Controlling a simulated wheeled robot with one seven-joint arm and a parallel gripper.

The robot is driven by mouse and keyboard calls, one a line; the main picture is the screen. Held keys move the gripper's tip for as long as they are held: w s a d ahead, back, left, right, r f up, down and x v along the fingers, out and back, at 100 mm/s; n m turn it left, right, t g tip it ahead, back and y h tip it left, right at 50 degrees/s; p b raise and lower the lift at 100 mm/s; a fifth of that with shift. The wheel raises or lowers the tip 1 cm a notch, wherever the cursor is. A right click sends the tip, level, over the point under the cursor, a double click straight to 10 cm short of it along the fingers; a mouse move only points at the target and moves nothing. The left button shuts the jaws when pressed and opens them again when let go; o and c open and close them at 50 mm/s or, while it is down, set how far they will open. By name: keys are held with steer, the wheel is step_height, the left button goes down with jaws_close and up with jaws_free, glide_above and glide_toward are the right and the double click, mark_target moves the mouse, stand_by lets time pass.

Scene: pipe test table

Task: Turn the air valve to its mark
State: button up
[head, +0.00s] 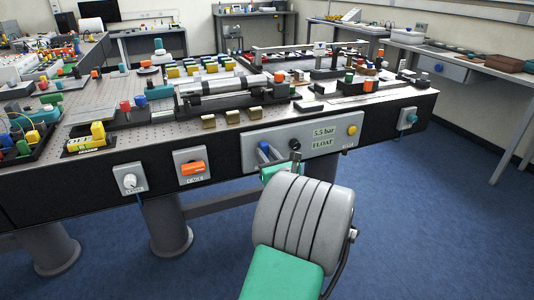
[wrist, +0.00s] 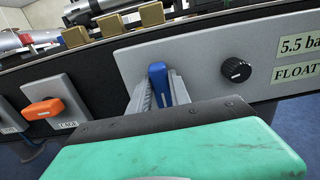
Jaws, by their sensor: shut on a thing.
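The blue valve lever (wrist: 157,76) stands out from a grey panel (head: 304,141) on the table's front side. In the wrist view my gripper (wrist: 160,94) has one finger on each side of the lever and is shut on it. The lever looks nearly upright there, leaning slightly. In the head view the lever (head: 263,148) shows just above my gripper (head: 268,162), and my wrist hides part of the panel's lower edge. The panel carries a "5.5 bar FLOAT" label (wrist: 297,57). I cannot make out the valve's mark.
A black knob (wrist: 236,69) sits on the same panel, right of the lever. An orange handle (head: 192,168) labelled CAGE and a white knob (head: 129,181) are to the left. The tabletop (head: 150,118) above is crowded with optics parts. Blue floor (head: 420,220) at right is clear.

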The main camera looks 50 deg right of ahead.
jaws_close()
